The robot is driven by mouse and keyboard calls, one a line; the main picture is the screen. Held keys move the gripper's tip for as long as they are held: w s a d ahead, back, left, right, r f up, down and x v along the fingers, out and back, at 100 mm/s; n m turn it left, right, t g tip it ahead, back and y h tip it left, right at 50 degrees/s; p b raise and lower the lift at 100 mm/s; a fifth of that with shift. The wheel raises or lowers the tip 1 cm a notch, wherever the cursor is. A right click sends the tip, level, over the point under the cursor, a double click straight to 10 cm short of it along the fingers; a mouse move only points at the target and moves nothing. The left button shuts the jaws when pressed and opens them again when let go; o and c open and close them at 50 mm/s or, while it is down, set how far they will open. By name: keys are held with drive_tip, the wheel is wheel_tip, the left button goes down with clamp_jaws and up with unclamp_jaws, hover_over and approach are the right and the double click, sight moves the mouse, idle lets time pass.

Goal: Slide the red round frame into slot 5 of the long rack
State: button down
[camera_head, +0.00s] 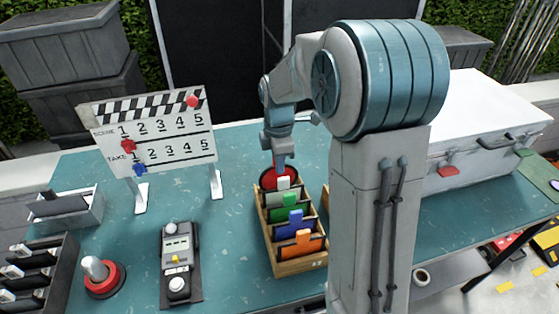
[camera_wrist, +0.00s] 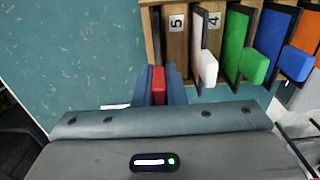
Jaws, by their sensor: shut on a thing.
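The long wooden rack (camera_head: 303,266) stands on the teal table, and it also shows in the wrist view (camera_wrist: 187,49). The red round frame (camera_head: 268,180) is upright at the rack's far end. My gripper (camera_head: 281,167) reaches down from above there. In the wrist view, my gripper (camera_wrist: 158,90) is shut on the red frame's tab (camera_wrist: 158,76). The frame's thin dark edge lines up beside the label 5 (camera_wrist: 176,23), over the rack's end slot. I cannot tell how deep it sits; its lower part is hidden.
White (camera_wrist: 208,65), green (camera_wrist: 253,65) and blue (camera_wrist: 297,62) tabbed frames stand in the neighbouring slots, with an orange one (camera_head: 302,243) at the near end.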

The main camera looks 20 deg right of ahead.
drive_tip(key=shift+f+b, duration=1.2)
drive_tip(key=shift+f, duration=0.6)
drive_tip(key=c, duration=1.4)
unclamp_jaws()
drive_tip(key=shift+r, duration=0.15)
wheel_tip(320, 180, up, 14)
drive_tip(key=shift+f, duration=0.15)
